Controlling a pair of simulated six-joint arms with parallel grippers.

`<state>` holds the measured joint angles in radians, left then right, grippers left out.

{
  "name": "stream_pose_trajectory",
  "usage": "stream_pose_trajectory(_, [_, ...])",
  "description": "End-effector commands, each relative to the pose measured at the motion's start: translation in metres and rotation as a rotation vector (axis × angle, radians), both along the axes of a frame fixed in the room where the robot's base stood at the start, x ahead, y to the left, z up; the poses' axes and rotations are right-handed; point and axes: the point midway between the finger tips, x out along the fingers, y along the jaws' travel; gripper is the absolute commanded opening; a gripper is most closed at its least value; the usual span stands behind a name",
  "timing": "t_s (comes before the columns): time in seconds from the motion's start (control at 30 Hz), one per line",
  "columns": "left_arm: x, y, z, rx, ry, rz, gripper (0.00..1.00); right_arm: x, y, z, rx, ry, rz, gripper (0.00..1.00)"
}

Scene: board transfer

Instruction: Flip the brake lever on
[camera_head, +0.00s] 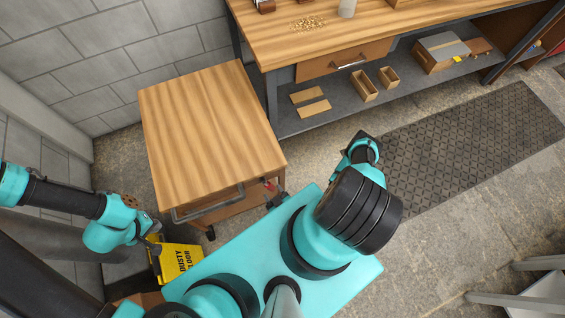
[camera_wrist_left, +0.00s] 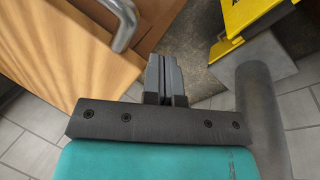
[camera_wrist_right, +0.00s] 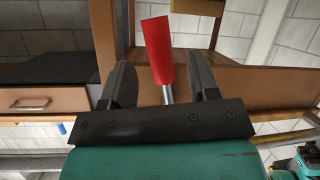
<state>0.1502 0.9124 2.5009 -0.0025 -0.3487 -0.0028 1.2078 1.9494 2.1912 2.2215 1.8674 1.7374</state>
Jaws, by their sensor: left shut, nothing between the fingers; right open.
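The brake lever shows in the right wrist view as a red handle (camera_wrist_right: 158,52) on a silver rod. My left gripper (camera_head: 155,245) is shut and empty, seen closely in the left wrist view (camera_wrist_left: 163,75), near the cart's metal handle (camera_head: 208,203).
A yellow floor sign (camera_head: 180,262) stands beside my left gripper. A workbench (camera_head: 310,30) with a lower shelf holding boxes and boards is at the back.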

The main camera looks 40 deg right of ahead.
Motion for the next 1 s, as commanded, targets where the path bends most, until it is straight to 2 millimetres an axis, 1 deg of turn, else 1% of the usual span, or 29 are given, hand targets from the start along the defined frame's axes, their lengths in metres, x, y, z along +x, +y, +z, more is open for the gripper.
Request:
stream_pose_trajectory(0.4, [0.0, 0.0, 0.0, 0.0, 0.0, 0.0, 0.0, -0.024, 0.003, 0.01, 0.002, 0.001, -0.003, 0.55])
stream_pose_trajectory(1.0, [0.0, 0.0, 0.0, 0.0, 0.0, 0.0, 0.0, -0.049, 0.006, 0.021, 0.002, 0.001, -0.004, 0.55])
